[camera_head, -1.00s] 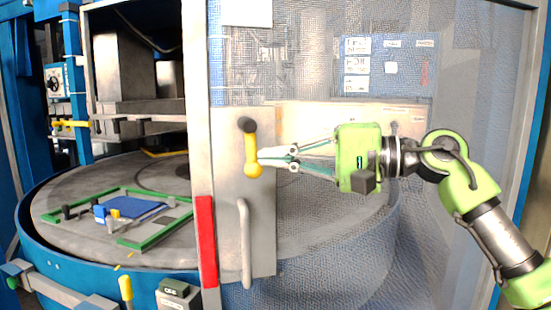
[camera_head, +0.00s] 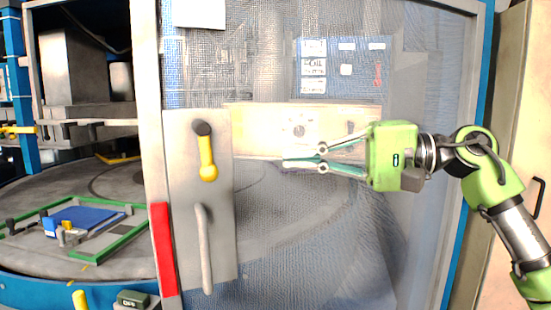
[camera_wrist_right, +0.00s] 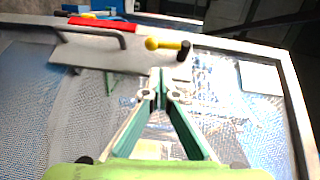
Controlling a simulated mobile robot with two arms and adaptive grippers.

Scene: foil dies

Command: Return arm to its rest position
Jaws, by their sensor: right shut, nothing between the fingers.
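My right arm, green with dark joints, comes in from the right in the head view. Its gripper (camera_head: 303,163) is shut and empty, pointing left in front of the mesh door (camera_head: 300,220). It is apart from the yellow-handled latch (camera_head: 207,160) on the door's metal plate (camera_head: 182,190). In the right wrist view the shut fingertips (camera_wrist_right: 160,85) show near the middle, with the yellow latch (camera_wrist_right: 165,44) beyond them. My left gripper is not in view.
A vertical bar handle (camera_head: 204,250) is below the latch, with a red strip (camera_head: 163,250) at the door's left edge. Left of the door, an opening shows a round table (camera_head: 110,190) with a green frame (camera_head: 118,242) and a blue plate (camera_head: 85,218). A beige panel stands at far right.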

